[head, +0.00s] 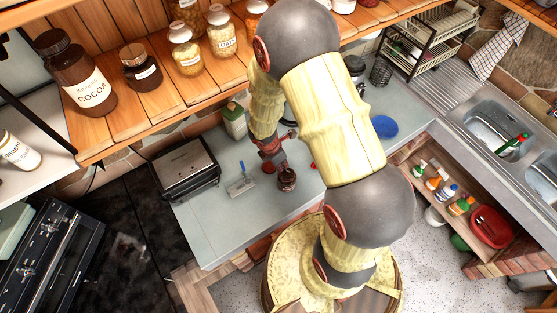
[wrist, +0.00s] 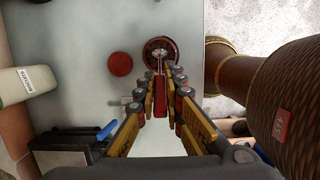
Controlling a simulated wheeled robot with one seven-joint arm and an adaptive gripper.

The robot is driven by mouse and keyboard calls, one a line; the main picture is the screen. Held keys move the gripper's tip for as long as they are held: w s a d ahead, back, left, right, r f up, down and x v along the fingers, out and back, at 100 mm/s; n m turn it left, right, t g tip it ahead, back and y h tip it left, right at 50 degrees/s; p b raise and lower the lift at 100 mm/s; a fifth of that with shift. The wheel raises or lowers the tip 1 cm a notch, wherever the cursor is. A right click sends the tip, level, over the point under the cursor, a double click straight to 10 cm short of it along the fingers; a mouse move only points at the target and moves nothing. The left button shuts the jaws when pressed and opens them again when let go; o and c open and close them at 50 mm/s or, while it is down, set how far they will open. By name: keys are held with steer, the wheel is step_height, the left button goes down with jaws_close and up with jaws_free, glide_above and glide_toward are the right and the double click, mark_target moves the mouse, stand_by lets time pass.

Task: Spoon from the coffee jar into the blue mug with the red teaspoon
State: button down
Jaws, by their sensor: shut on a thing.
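My gripper (head: 273,155) is over the grey counter, and in the wrist view (wrist: 161,88) its fingers are closed on the red handle of the teaspoon (wrist: 160,106). The spoon's metal end reaches into the open mouth of a dark round jar (wrist: 173,45), which looks like the coffee jar. In the head view the jar (head: 287,183) stands just below the gripper. How deep the spoon sits in it, I cannot tell. A red round lid (wrist: 120,64) lies beside the jar.
A black and silver grill (head: 186,168) and a blue-handled tool (head: 241,181) are left of the jar. A wooden shelf (head: 130,117) with jars overhangs the counter's back.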

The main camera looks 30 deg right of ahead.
steer(key=shift+a+b+x, duration=0.2)
steer(key=shift+b+x, duration=0.95)
steer(key=shift+b, duration=0.15)
steer(key=shift+a+b+x, duration=0.2)
steer(key=shift+b+x, duration=0.9)
steer(key=shift+b, duration=0.15)
steer(key=f+b, duration=0.1)
steer(key=b, duration=0.1)
steer(key=f+h+b, duration=0.1)
steer(key=b, duration=0.2)
steer(key=shift+a+f, duration=0.1)
steer(key=shift+a, duration=0.25)
steer(key=a+r+h+b, duration=0.3)
steer(key=a+h+b, duration=0.3)
steer(key=h+b, duration=0.5)
steer(key=shift+a+t+h, duration=0.3)
steer(key=shift+a+h, duration=0.05)
steer(key=shift+h, duration=0.05)
